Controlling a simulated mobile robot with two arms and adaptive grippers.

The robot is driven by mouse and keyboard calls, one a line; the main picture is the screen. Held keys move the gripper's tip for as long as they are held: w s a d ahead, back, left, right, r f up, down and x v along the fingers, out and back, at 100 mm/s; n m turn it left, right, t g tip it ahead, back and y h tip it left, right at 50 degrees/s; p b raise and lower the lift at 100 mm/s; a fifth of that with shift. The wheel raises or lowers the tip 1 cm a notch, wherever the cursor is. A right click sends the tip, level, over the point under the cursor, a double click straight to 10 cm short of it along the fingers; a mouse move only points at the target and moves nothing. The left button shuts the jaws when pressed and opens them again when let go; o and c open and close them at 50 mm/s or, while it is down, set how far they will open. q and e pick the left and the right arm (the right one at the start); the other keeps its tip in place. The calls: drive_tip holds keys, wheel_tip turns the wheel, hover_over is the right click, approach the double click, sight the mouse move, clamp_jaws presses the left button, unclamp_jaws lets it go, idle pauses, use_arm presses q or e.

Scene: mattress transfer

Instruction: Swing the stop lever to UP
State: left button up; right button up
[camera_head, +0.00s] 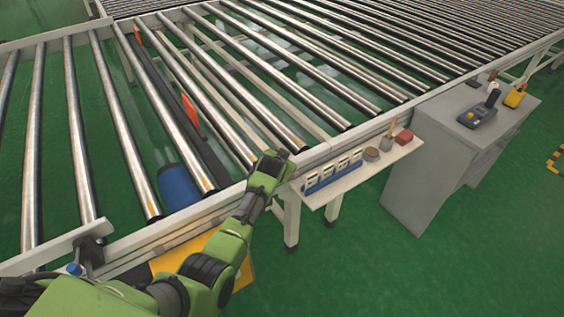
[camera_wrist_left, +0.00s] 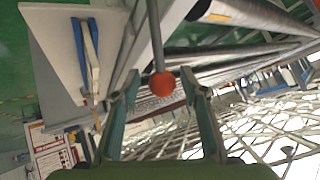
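The stop lever shows in the left wrist view as a thin grey rod with a red ball knob (camera_wrist_left: 163,84) at its end. My left gripper (camera_wrist_left: 162,76) is open, with one finger on each side of the knob and visible gaps between. In the head view my left gripper (camera_head: 274,168) is at the conveyor's front rail, near the left end of the small shelf; it hides the lever there. A dark bar (camera_head: 165,90) with orange-red flags (camera_head: 190,110) lies between the rollers. My right gripper is not in view.
The white shelf (camera_head: 385,160) by the front rail holds a blue rack (camera_head: 333,176), a red block (camera_head: 404,137) and small pots. A grey cabinet (camera_head: 440,165) stands to its right. A blue cylinder (camera_head: 178,187) sits among the rollers. Green floor is clear at lower right.

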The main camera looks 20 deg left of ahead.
use_arm(q)
drive_tip(key=v, duration=1.2)
idle(0.3)
drive_tip(key=shift+f, duration=0.2)
